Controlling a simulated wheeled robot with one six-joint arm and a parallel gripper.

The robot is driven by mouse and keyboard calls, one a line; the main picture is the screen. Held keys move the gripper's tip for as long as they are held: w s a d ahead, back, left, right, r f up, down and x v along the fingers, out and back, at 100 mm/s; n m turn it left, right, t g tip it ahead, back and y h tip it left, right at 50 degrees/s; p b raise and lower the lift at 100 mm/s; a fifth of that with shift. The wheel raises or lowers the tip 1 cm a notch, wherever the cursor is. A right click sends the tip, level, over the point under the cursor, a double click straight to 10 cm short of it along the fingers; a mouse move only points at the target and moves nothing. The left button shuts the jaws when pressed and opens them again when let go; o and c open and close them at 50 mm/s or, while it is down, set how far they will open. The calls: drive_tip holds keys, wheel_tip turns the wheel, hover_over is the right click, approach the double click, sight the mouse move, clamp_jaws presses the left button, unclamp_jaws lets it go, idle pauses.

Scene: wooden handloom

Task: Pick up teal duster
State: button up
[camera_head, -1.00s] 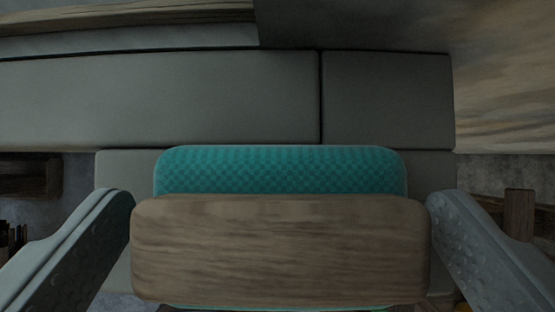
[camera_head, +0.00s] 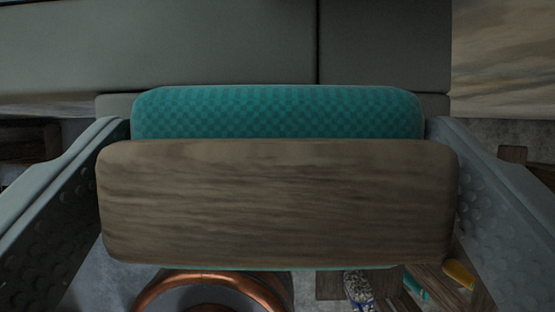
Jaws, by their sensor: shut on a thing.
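The teal duster has a patterned teal pad (camera_head: 278,112) and a wooden block-shaped back (camera_head: 278,202) that faces me. It fills the middle of the camera view. My gripper (camera_head: 278,175) has one grey, dimpled finger at each end of the duster, and it is shut on the duster across its length. The far side of the duster is hidden, and only a thin teal edge shows below the wood.
Grey cushion-like panels (camera_head: 160,45) lie behind the duster at the top. A pale wooden surface (camera_head: 505,60) is at the upper right. Below are a copper-coloured ring (camera_head: 215,280), a speckled item (camera_head: 358,290) and a yellow item (camera_head: 459,274).

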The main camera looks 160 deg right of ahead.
sight(277, 208)
wheel_tip(277, 208, up, 10)
drive_tip(key=shift+f, duration=0.1)
drive_tip(key=s+d, duration=0.3)
drive_tip(key=s, duration=0.6)
drive_tip(key=s+d, duration=0.3)
drive_tip(key=s, duration=0.6)
drive_tip(key=shift+s, duration=0.3)
